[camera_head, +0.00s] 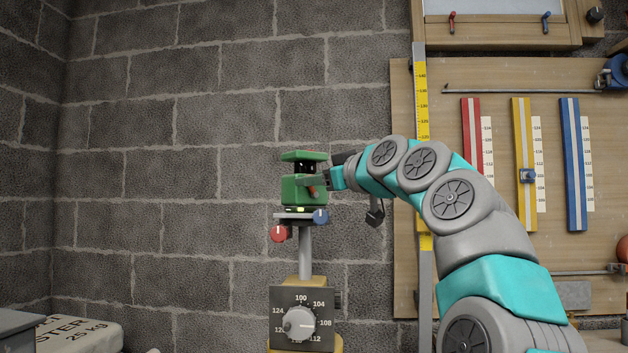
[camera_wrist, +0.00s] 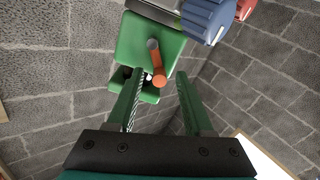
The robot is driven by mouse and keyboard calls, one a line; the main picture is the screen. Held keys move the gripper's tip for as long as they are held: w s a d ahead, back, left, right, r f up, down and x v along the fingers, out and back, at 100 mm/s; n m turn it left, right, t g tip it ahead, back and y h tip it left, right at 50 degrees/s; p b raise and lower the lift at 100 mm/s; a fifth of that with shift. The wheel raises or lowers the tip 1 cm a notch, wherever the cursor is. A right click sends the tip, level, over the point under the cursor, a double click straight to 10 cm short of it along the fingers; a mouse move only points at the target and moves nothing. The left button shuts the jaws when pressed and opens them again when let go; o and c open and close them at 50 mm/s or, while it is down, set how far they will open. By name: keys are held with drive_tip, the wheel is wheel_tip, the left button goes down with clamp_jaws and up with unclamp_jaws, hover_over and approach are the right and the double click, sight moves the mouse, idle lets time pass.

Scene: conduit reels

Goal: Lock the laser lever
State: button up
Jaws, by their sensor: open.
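The green laser (camera_head: 291,191) sits on top of a post in the head view. Its green body (camera_wrist: 148,38) also fills the top middle of the wrist view, upside down. The orange lever (camera_head: 313,192) is on the laser's side facing my gripper. In the wrist view the lever (camera_wrist: 157,66) hangs from a grey pivot, slanted, and appears between the two fingertips. My gripper (camera_wrist: 160,76) is open, with its fingers on either side of the lever's end. I cannot tell whether a finger touches it. In the head view my gripper (camera_head: 320,180) is right at the laser, partly hiding it.
Under the laser are a red knob (camera_head: 279,233) and a blue knob (camera_head: 321,216). A numbered dial (camera_head: 300,323) is lower on the stand. A brick wall stands behind. A wooden board (camera_head: 500,255) with coloured strips is at right. A sack (camera_head: 78,333) lies lower left.

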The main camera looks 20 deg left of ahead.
drive_tip(key=b+v, duration=0.1)
drive_tip(key=v, duration=0.6)
drive_tip(key=shift+s+d, duration=0.15)
idle(0.5)
drive_tip(key=s+d+f+m+g+h, duration=0.2)
drive_tip(key=s+d+f+m+h, duration=0.25)
drive_tip(key=f, duration=1.05)
drive_tip(key=s+d+f+m+g+h, duration=0.1)
drive_tip(key=s+d+f+g+h, duration=0.2)
drive_tip(key=s+d+f, duration=0.75)
drive_tip(key=s+d+f+m+g+h, duration=0.1)
drive_tip(key=d+f+m+g+h, duration=0.2)
drive_tip(key=f, duration=1.5)
drive_tip(key=s+d+f+m+g+h, duration=0.2)
drive_tip(key=s+d+f+m, duration=0.1)
drive_tip(key=s+d+f, duration=0.6)
drive_tip(key=s+d+f+m+g+h, duration=0.25)
drive_tip(key=s+d+f, duration=0.4)
drive_tip(key=s, duration=0.55)
wheel_tip(320, 180, up, 13)
drive_tip(key=p, duration=1.3)
drive_tip(key=shift+s+a, duration=0.15)
drive_tip(key=shift+s, duration=0.1)
